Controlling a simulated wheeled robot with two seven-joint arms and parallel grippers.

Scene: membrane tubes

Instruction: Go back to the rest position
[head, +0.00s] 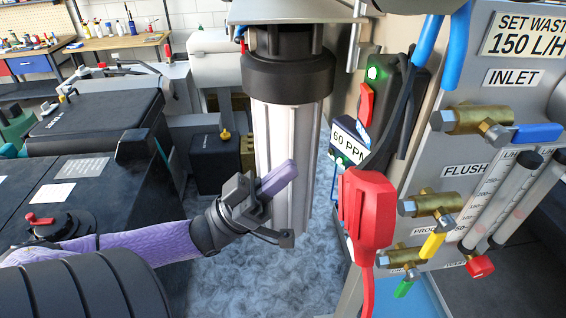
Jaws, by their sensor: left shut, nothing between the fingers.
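My left gripper (282,177) reaches in from the lower left on a purple-sleeved arm. Its fingers are shut and empty, with a purple finger pad pointing up and right. It shows in front of the tall pale filter housing (272,135) with a black cap (288,77); I cannot tell if they touch. My right gripper is not in view.
To the right stands a grey panel (415,180) with brass valves (435,203), flow tubes (502,200) and labels. A red handheld device (367,210) and a 60 PPM meter (348,140) are near it. Black equipment (95,120) stands left; workbenches (112,42) are behind.

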